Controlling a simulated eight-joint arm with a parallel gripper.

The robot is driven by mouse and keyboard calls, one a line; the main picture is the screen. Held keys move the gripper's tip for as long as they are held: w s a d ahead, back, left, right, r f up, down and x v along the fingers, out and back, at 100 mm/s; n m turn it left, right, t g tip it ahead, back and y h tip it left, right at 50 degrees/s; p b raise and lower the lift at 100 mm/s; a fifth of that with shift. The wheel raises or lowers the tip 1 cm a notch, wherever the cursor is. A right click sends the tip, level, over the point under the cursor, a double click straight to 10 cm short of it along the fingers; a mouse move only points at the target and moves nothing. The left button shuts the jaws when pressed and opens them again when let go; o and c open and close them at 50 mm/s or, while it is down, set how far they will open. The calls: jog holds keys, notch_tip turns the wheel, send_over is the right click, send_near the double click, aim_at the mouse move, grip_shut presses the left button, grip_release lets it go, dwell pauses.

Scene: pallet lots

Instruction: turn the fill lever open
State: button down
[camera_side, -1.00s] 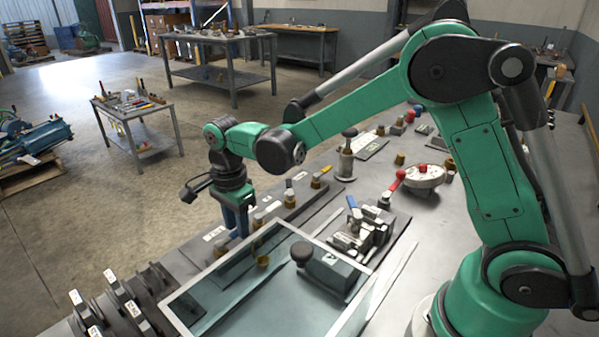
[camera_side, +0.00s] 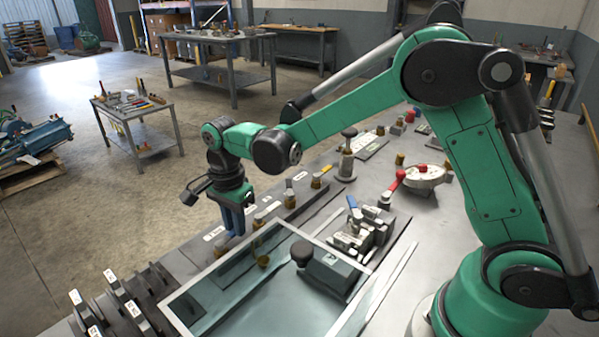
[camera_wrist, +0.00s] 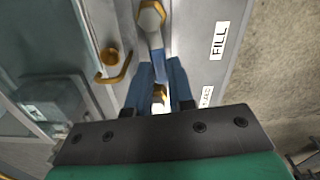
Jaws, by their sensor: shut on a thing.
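My gripper (camera_wrist: 160,80) has blue fingers and is shut on the fill lever (camera_wrist: 158,65), a blue handle below a brass hex valve body (camera_wrist: 151,15) in the wrist view. A white label reading FILL (camera_wrist: 219,40) lies to the right of that valve. A brass part shows between the fingers, lower down. In the side view my gripper (camera_side: 236,222) points down at the row of brass valves on the bench's far edge. The lever is hidden there, and its exact angle cannot be told.
A clear-walled tank (camera_side: 215,268) stands just in front of the gripper. A bent brass pipe (camera_wrist: 118,72) is left of the fingers in the wrist view. A second label (camera_wrist: 206,96) is partly hidden. A red-handled valve (camera_side: 398,182) is farther right.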

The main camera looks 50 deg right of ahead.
jog(key=n, duration=0.1)
jog(key=w+n, duration=0.1)
jog(key=n, duration=0.2)
jog(key=shift+w+a, duration=0.2)
jog(key=shift+a, duration=0.1)
jog(key=n, duration=0.2)
jog(key=w+n, duration=0.1)
jog(key=n, duration=0.1)
jog(key=shift+a, duration=0.4)
jog(key=n, duration=0.1)
jog(key=a+n, duration=0.1)
jog(key=n, duration=0.2)
jog(key=shift+w+a+n, duration=0.15)
jog(key=shift+w+n, duration=0.15)
jog(key=shift+w, duration=0.1)
jog(key=shift+w+a+n, duration=0.1)
jog(key=shift+a+n, duration=0.25)
jog(key=shift+n, duration=0.55)
jog(key=shift+a+n, duration=0.3)
jog(key=shift+n, duration=0.6)
jog(key=c, duration=1)
grip_release()
jog(key=shift+c, duration=0.2)
notch_tip(320, 180, up, 6)
jog(key=shift+f, duration=0.2)
